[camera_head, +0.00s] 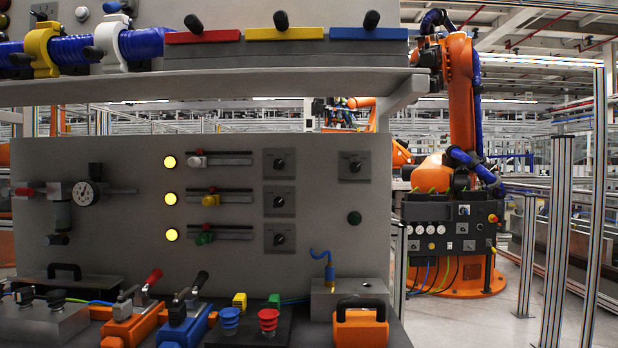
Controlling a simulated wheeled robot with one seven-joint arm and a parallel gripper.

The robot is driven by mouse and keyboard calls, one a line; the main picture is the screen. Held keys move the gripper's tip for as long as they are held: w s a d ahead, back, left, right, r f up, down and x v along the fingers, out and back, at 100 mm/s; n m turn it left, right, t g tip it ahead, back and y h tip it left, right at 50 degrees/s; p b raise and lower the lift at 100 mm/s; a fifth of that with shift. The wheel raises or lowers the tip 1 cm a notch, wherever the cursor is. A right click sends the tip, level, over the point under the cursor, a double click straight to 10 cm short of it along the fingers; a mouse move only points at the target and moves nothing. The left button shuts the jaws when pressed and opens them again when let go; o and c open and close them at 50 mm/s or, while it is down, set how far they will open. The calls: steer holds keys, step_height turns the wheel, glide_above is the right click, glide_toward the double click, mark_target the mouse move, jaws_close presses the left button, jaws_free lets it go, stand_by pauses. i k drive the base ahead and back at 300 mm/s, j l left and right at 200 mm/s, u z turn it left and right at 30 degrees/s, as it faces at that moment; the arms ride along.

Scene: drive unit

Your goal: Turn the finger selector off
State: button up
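Several black rotary selectors sit on square grey plates on the upright grey panel (120,240). One column holds an upper selector (279,164), a middle selector (279,202) and a lower selector (279,239). A separate selector (355,166) sits to their right at the top. I see no readable label, so I cannot tell which one is the finger selector. The knobs are too small to read their settings surely. My gripper is not in view.
Yellow lamps (171,162) glow beside sliders with white, yellow and green knobs (211,200). A shelf (200,88) overhangs the panel. Toggle clamps (180,325) and an orange case (361,328) crowd the bench below. An orange robot arm (462,95) stands behind right.

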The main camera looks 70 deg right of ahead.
mark_target(354, 167)
steer(key=k+j+z, duration=0.15)
steer(key=z, duration=0.25)
steer(key=k+j+z, duration=0.1)
steer(key=z, duration=0.35)
steer(key=k+z, duration=0.5)
steer(key=z, duration=0.35)
steer(key=k+l+z, duration=0.1)
steer(key=z, duration=0.3)
steer(key=i+z, duration=0.15)
steer(key=z, duration=0.2)
steer(key=i+j+z, duration=0.15)
steer(key=z, duration=0.4)
steer(key=k, duration=0.05)
